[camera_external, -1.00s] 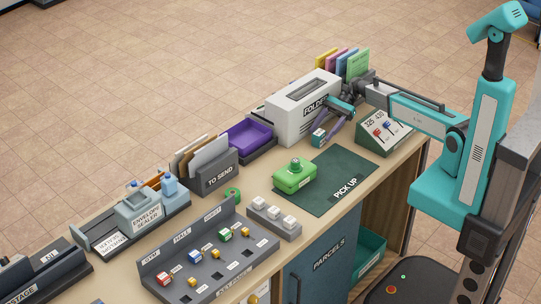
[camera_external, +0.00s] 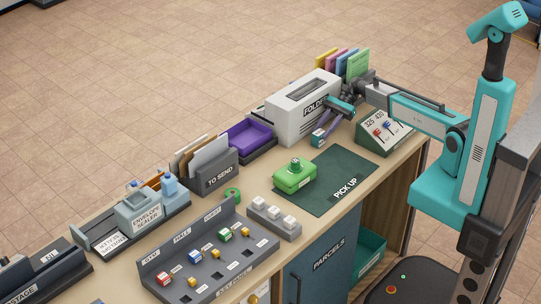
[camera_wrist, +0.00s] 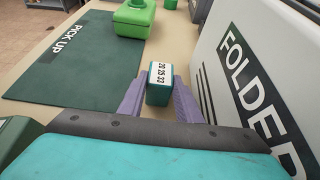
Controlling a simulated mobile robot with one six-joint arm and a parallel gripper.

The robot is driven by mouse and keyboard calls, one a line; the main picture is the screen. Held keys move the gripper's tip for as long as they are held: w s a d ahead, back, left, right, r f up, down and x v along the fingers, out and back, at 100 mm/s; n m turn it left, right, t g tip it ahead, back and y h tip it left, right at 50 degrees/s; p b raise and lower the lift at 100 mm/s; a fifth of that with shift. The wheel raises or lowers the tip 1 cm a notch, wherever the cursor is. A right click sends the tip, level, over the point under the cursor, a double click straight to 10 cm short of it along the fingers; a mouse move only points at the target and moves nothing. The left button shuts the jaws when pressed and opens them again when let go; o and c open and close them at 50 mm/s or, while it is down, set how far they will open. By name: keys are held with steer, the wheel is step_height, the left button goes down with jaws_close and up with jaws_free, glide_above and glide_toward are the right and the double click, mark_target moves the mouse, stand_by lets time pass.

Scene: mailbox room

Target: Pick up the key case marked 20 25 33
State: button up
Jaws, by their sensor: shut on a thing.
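The key case (camera_wrist: 158,94) is a small dark teal block with a white label that reads 20 25 33. It stands on the wooden counter beside the white folder machine. My gripper (camera_wrist: 158,88) is shut on it, with one purple finger on each side. In the external view my gripper (camera_external: 321,136) is low at the counter, in front of the folder, and the key case (camera_external: 316,141) shows at its fingertips. Part of the case's sides is hidden by the fingers.
The white folder (camera_external: 303,107) stands close on one side, its wall filling the right of the wrist view. A dark green PICK UP mat (camera_external: 338,175) lies nearby, with a green box (camera_external: 294,178) at its edge. A sloped key stand (camera_external: 385,132) is close to my arm.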

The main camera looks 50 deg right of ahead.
steer(key=shift+r, duration=0.15)
step_height(320, 180, up, 18)
steer(key=b, duration=0.4)
stand_by(0.6)
stand_by(0.7)
